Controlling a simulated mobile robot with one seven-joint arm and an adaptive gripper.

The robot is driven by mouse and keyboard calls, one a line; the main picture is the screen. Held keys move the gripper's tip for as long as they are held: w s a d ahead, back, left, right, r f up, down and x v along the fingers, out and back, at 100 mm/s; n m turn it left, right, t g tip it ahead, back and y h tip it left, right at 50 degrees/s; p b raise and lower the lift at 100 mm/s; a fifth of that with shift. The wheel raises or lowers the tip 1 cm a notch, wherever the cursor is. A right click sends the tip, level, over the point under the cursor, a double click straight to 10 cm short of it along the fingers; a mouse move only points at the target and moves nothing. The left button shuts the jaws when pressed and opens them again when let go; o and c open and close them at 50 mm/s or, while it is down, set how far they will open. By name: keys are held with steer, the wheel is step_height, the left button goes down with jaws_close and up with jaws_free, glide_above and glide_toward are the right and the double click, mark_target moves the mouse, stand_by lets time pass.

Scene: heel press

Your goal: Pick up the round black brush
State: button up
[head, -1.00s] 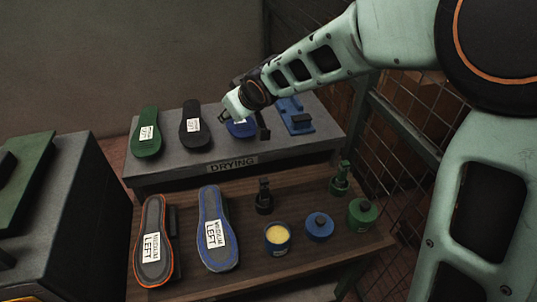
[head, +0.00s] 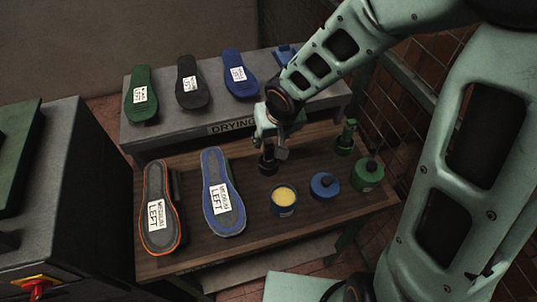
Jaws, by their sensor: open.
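The round black brush (head: 267,166) stands upright on the wooden bench, behind the open tin of yellow paste. My gripper (head: 270,147) is open and just above the brush, with its fingers around or close to the brush's upper part. The fingers hide the top of the brush, and I cannot tell whether they touch it.
The open tin (head: 284,199), a blue lidded pot (head: 325,186), a green pot (head: 368,175) and a green brush (head: 346,137) stand nearby. Two soles (head: 222,192) lie left on the bench (head: 190,264).

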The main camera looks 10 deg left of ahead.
mark_target(268, 142)
steer(key=b+x, duration=0.1)
steer(key=x, duration=0.4)
steer(key=shift+w, duration=0.15)
steer(key=shift+c, duration=0.3)
jaws_close()
steer(key=shift+r, duration=0.1)
